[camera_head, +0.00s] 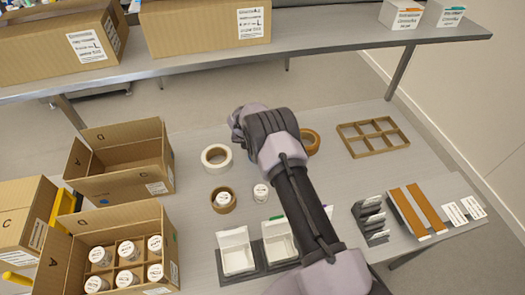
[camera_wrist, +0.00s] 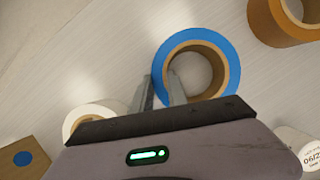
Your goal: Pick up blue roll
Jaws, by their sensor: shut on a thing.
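The blue roll (camera_wrist: 194,35), a ring of blue tape on a brown core, lies in the upper middle of the wrist view. My gripper (camera_wrist: 162,90) is shut on its left wall, with one finger inside the core hole and one outside. Whether the roll touches the table is hard to tell. In the head view my arm and gripper hide the blue roll.
A white roll (camera_head: 205,161) and a brown roll (camera_head: 315,144) lie on either side of my gripper. A brown ring (camera_head: 229,205) around a white jar lies nearer. A divided wooden tray (camera_head: 370,153) is at right, an open box (camera_head: 115,185) at left.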

